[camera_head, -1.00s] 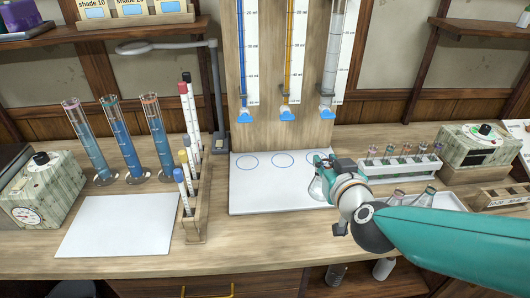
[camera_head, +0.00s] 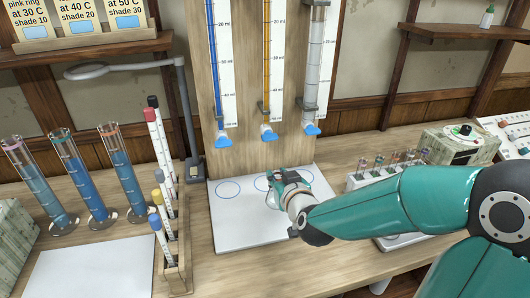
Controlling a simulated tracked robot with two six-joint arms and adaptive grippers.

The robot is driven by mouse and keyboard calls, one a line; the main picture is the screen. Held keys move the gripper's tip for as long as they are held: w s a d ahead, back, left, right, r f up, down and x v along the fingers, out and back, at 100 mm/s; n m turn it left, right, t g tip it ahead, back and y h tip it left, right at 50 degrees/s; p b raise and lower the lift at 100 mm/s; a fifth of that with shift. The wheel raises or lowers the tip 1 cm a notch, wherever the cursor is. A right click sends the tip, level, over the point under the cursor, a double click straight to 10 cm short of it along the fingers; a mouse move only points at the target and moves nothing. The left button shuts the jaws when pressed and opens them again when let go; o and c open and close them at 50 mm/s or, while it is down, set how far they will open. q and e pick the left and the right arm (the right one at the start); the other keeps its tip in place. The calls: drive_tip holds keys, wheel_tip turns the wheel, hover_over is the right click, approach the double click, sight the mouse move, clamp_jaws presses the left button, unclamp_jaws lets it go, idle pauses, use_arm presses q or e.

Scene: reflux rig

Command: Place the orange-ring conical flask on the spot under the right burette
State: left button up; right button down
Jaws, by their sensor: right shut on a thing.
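My right gripper (camera_head: 282,184) is over the white board (camera_head: 235,222), around the middle and right drawn circles. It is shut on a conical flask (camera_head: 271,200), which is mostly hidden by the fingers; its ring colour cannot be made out. The right burette (camera_head: 316,70), with a clear grey tube and blue tip, hangs above the right circle (camera_head: 303,175), which is partly covered by the gripper. The middle burette (camera_head: 267,70) is orange and the left burette (camera_head: 217,70) is blue. My left gripper is not in view.
The left circle (camera_head: 228,190) is bare. A rack of small tubes (camera_head: 358,180) stands right of the board, partly behind my right arm. A rack of capped sticks (camera_head: 178,250) and several blue-filled cylinders (camera_head: 78,180) stand on the left. A grey lamp stand (camera_head: 190,120) is behind.

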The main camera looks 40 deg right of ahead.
drive_tip(key=w+d, duration=0.2)
drive_tip(key=w, duration=0.1)
drive_tip(key=w+d+p, duration=0.1)
drive_tip(key=w, duration=0.3)
drive_tip(key=w+d+p, duration=0.1)
drive_tip(key=w+d, duration=0.1)
drive_tip(key=w, duration=0.1)
drive_tip(key=shift+w+d, duration=0.15)
drive_tip(key=shift+d, duration=0.15)
drive_tip(key=shift+w+d+f, duration=0.1)
drive_tip(key=shift+w+f, duration=0.05)
drive_tip(key=shift+w, duration=0.1)
drive_tip(key=shift+f+p, duration=0.3)
drive_tip(key=shift+f, duration=1.3)
drive_tip(key=c, duration=1)
unclamp_jaws()
drive_tip(key=shift+o, duration=0.2)
drive_tip(key=shift+s, duration=0.1)
drive_tip(key=b+v, duration=0.1)
drive_tip(key=v, duration=1.1)
drive_tip(key=shift+b, duration=0.35)
